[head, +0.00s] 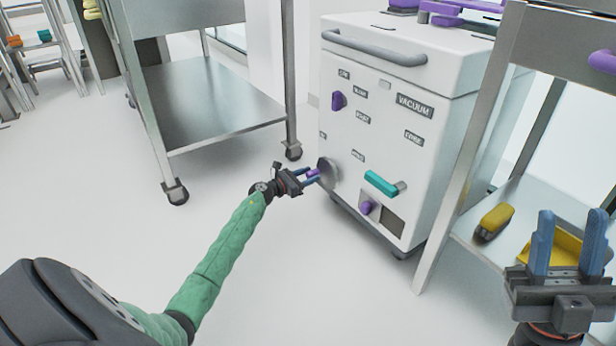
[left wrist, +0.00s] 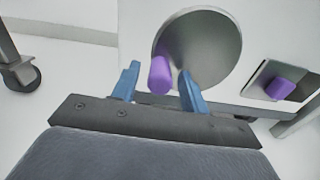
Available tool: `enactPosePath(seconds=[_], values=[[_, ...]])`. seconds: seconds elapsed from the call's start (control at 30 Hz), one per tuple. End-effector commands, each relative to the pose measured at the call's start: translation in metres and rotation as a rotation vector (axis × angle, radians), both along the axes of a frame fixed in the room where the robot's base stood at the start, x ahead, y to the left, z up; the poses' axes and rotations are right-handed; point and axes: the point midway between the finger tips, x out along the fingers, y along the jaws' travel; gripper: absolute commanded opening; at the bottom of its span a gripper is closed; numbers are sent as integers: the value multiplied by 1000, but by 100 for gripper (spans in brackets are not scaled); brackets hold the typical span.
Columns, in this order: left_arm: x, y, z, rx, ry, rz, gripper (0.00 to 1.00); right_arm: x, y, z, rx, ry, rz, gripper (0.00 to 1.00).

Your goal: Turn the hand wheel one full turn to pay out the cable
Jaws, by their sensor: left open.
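The hand wheel (head: 328,174) is a grey metal disc low on the left of the white machine's front. In the left wrist view the wheel (left wrist: 210,50) faces me, with a purple handle (left wrist: 160,75) standing out near its lower left edge. My left gripper (head: 311,178) is at the wheel. Its blue fingers are open on either side of the purple handle, with gaps visible in the left wrist view (left wrist: 160,85). No cable is visible.
The white machine (head: 375,120) carries a teal lever (head: 381,183), purple knobs and labels. A steel cart (head: 215,110) stands to its left. A steel rack (head: 520,215) with a yellow item (head: 494,221) stands at right. The floor between is clear.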

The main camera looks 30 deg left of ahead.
Motion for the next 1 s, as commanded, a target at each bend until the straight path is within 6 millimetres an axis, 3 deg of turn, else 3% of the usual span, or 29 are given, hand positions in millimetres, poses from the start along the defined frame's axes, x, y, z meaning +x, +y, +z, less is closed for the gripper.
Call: enactPosePath(seconds=[0.03,0.27,0.67,0.73,0.8,1.0], values=[[0,0,0,0,0,0,45,0,0,-1,-2,2,0,36],[0,0,0,0,0,0,0,1,-1,-3,-10,6,-2,36],[0,-1,0,-28,12,-1,0,2,-2,-5,-25,26,2,36],[0,-1,-1,-45,20,-1,0,3,-3,-14,-39,54,7,36],[-1,-1,-2,-63,27,-1,0,2,-5,-37,-73,114,16,36],[-1,-2,-4,-125,52,-1,0,-2,-9,-67,-124,210,35,36]])
